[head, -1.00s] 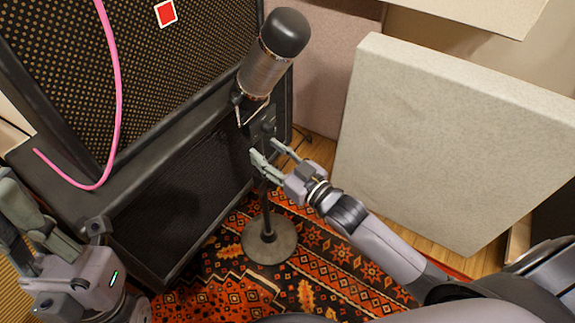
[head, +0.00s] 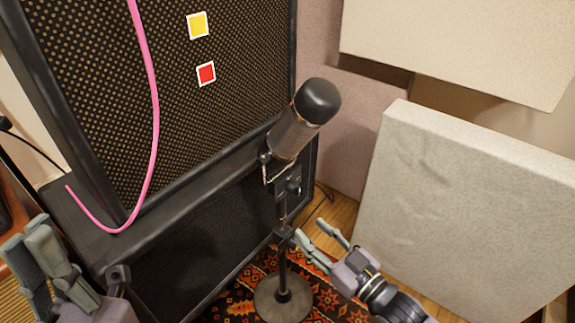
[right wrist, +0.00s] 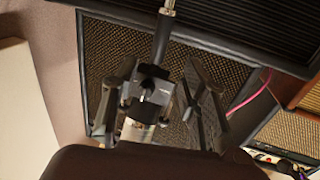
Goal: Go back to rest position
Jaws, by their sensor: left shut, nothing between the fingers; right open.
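My right gripper (head: 311,228) is open and empty, with its fingers pointing up and left, just right of the microphone stand's pole (head: 283,262) in the head view. In the right wrist view its open fingers (right wrist: 165,95) frame the stand's dark clamp (right wrist: 150,88); I cannot tell any contact. My left gripper (head: 42,245) is shut and empty at the lower left, in front of the amp stack. Its lower part is cut off by the frame. The silver and black microphone (head: 298,125) sits tilted on the stand, which stands upright on its round base (head: 283,298).
A large amp cabinet (head: 240,45) sits on a lower cabinet (head: 205,245) behind both grippers. A pink cable (head: 153,90) hangs down its front. A pale panel (head: 465,210) leans at the right, close to my right arm.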

